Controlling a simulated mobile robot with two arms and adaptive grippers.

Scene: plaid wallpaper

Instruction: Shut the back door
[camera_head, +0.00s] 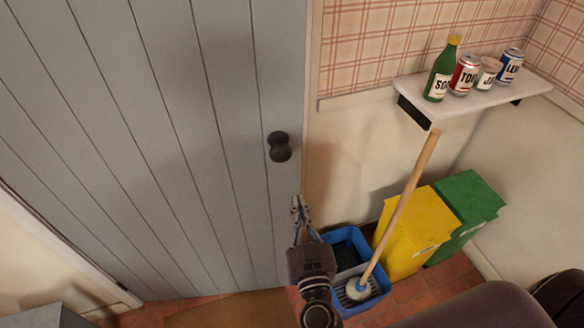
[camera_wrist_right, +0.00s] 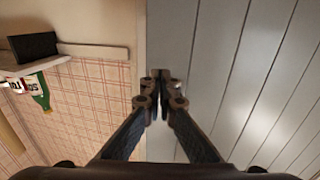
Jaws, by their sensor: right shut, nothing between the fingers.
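The back door (camera_head: 150,130) is a grey plank door that fills the left half of the head view. It shows on the right of the wrist view (camera_wrist_right: 240,60). Its dark round knob (camera_head: 279,146) sits near its right edge. That edge looks in line with the pale frame (camera_head: 310,100); a small gap cannot be ruled out. My right gripper (camera_head: 299,204) is shut and empty, below and right of the knob, by the door's right edge. In the wrist view the fingertips (camera_wrist_right: 160,80) meet in front of that edge; contact is unclear. My left gripper is not in view.
A blue bucket (camera_head: 378,268) with a wooden-handled mop (camera_head: 407,195) stands right of my gripper. Yellow (camera_head: 412,235) and green (camera_head: 475,205) bins are beside it. A wall shelf (camera_head: 520,88) holds a green bottle (camera_head: 441,70) and several cans. A brown mat (camera_head: 225,312) lies before the door.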

